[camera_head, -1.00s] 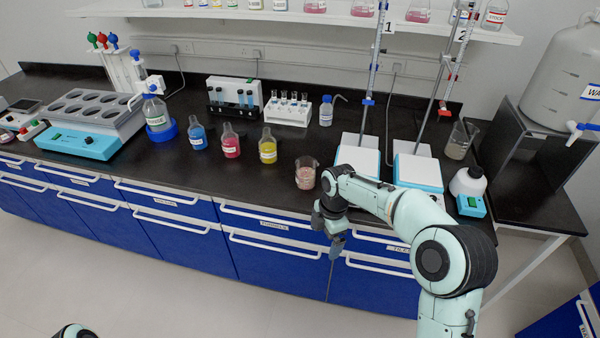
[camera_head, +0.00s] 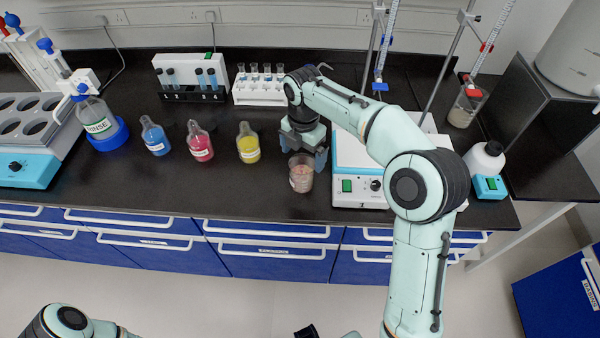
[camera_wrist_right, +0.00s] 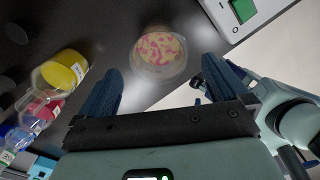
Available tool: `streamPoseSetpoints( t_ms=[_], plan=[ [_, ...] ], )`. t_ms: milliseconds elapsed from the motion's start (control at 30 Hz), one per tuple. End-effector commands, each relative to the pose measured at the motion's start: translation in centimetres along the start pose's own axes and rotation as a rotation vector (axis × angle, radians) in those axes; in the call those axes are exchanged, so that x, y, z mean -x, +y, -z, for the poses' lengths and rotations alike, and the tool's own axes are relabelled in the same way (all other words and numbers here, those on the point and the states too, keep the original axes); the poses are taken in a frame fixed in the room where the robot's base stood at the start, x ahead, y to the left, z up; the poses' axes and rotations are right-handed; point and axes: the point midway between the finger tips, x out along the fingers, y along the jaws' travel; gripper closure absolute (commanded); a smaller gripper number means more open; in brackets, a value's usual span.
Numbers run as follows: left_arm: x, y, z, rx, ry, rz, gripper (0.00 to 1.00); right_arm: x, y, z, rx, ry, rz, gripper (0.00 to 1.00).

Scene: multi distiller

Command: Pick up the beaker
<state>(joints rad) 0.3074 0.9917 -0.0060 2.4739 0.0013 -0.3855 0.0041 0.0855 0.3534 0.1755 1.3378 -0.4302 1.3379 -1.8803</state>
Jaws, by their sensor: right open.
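I cannot tell whether a finger touches the glass. My left gripper cannot be made out; only part of that arm shows at the lower left.
A white hotplate (camera_head: 357,182) stands close right of the beaker. Yellow (camera_head: 248,148), pink (camera_head: 200,145) and blue (camera_head: 154,138) flasks stand to the left. A test-tube rack (camera_head: 258,90) is behind. Another beaker (camera_head: 463,110) stands far right. Bare bench lies left of the beaker.

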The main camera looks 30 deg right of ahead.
Motion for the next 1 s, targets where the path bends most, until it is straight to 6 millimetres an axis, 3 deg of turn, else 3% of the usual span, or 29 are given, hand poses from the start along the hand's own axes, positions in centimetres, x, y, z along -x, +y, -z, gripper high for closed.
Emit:
streamPoseSetpoints(
  t_ms=[33, 133, 433, 700, 1000],
  plan=[
    [-0.4, -0.2, -0.1, 0.001, -0.002, 0.001, 0.57, -1.4, -0.1, 0.0, 0.0, 0.002, 0.005, 0.0],
    [-0.7, -0.3, -0.2, 0.002, -0.004, 0.001, 0.57, -3.0, -0.1, 0.0, -0.001, 0.001, 0.004, 0.0],
    [-1.0, -0.4, -0.2, 0.002, -0.004, 0.002, 0.57, -5.5, 0.0, 0.0, 0.0, 0.001, 0.002, 0.0],
    [-1.4, -0.6, -0.3, 0.002, -0.006, 0.002, 0.57, -9.2, 0.0, -0.1, -0.001, 0.002, 0.002, 0.0],
    [-1.4, -0.6, -0.3, 0.002, -0.006, 0.002, 0.57, -9.7, 0.1, -0.1, -0.001, 0.001, 0.0, 0.0]
  ],
)
